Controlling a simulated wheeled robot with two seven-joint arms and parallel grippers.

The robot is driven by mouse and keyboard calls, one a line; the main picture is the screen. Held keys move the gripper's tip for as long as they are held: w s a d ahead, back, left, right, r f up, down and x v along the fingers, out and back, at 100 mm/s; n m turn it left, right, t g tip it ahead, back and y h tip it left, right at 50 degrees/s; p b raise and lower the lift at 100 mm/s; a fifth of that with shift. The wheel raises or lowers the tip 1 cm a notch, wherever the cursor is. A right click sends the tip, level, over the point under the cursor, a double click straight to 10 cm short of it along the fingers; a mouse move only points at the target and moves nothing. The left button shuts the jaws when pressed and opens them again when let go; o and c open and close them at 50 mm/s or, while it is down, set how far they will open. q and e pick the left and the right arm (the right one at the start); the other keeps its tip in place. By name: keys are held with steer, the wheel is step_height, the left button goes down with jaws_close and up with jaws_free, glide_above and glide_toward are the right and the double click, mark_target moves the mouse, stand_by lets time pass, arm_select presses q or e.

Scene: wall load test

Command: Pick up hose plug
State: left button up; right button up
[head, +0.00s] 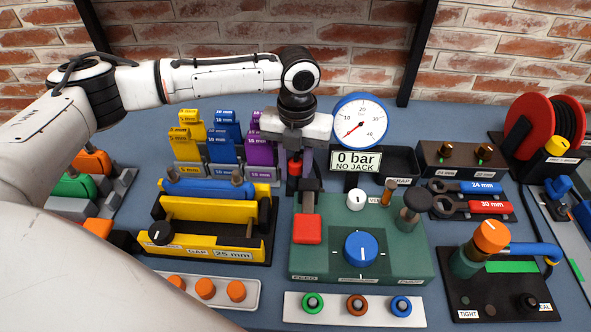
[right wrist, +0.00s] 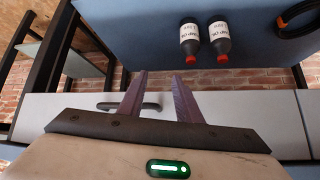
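I cannot say for certain which part is the hose plug. A yellow cylindrical piece (head: 557,146) sits at the front of the red hose reel (head: 530,125) at the far right. A blue fitting (head: 558,187) lies just below it. My left gripper (head: 301,172) points down over the middle of the bench, behind the green pump unit and far left of the reel. Its purple fingers are partly hidden, and a small red and black object (head: 294,166) shows beside them. My right gripper (right wrist: 160,76) shows only in the right wrist view, open and empty, away from the bench things.
The green pump unit (head: 410,262) has a red lever and blue knob. A gauge (head: 360,120) reads near zero over a sign. A yellow gap fixture (head: 220,238), coloured blocks, wrenches (head: 470,188) and a black valve stand (head: 500,295) crowd the bench. Two bottles (right wrist: 190,42) show in the wrist view.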

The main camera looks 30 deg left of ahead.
mark_target(296, 161)
arm_select(q)
steer(key=shift+r, duration=0.1)
steer(key=shift+c, duration=0.3)
steer(key=shift+r, duration=0.3)
step_height(296, 161, up, 9)
steer(key=shift+r, duration=0.15)
